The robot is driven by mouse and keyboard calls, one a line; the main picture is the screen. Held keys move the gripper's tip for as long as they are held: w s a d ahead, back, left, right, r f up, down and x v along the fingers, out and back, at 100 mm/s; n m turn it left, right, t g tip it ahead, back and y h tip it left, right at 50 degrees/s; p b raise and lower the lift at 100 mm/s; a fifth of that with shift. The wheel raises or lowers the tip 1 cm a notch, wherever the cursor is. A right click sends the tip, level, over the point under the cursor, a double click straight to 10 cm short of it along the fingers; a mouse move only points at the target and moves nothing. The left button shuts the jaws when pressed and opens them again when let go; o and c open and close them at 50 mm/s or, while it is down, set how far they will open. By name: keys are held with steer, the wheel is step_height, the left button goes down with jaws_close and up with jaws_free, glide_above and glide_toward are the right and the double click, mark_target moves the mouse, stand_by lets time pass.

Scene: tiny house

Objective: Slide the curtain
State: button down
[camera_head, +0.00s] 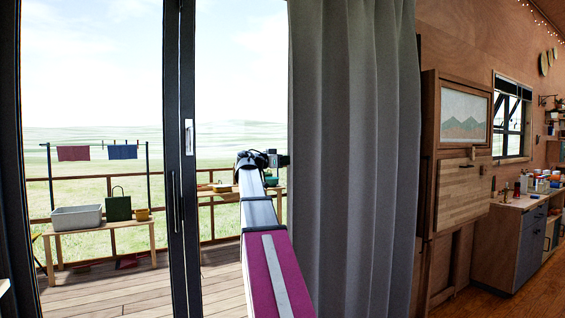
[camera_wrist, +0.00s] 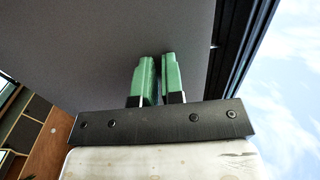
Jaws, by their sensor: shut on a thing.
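The grey curtain (camera_head: 350,150) hangs in folds over the right part of the glass door in the head view. My gripper (camera_head: 284,160) is at the curtain's left edge, at the end of my outstretched arm. In the wrist view the green fingers of my gripper (camera_wrist: 157,80) are close together against the grey curtain cloth (camera_wrist: 90,45). They are shut on the curtain, though the pinched cloth between them is hard to make out.
A dark door frame (camera_head: 183,100) with a handle stands left of my arm. Beyond the glass are a deck with a wooden railing, a bench with a grey tub (camera_head: 77,218), and grass. Right of the curtain are a wooden cabinet (camera_head: 462,190) and a kitchen counter (camera_head: 515,200).

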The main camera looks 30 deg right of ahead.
mark_target(304, 159)
steer(key=d, duration=0.3)
steer(key=shift+d, duration=0.2)
steer(key=c, duration=1.2)
jaws_free()
steer(key=shift+c, duration=0.2)
steer(key=shift+a, duration=0.15)
steer(key=a, duration=1)
steer(key=shift+s+a, duration=0.15)
steer(key=shift+a, duration=0.15)
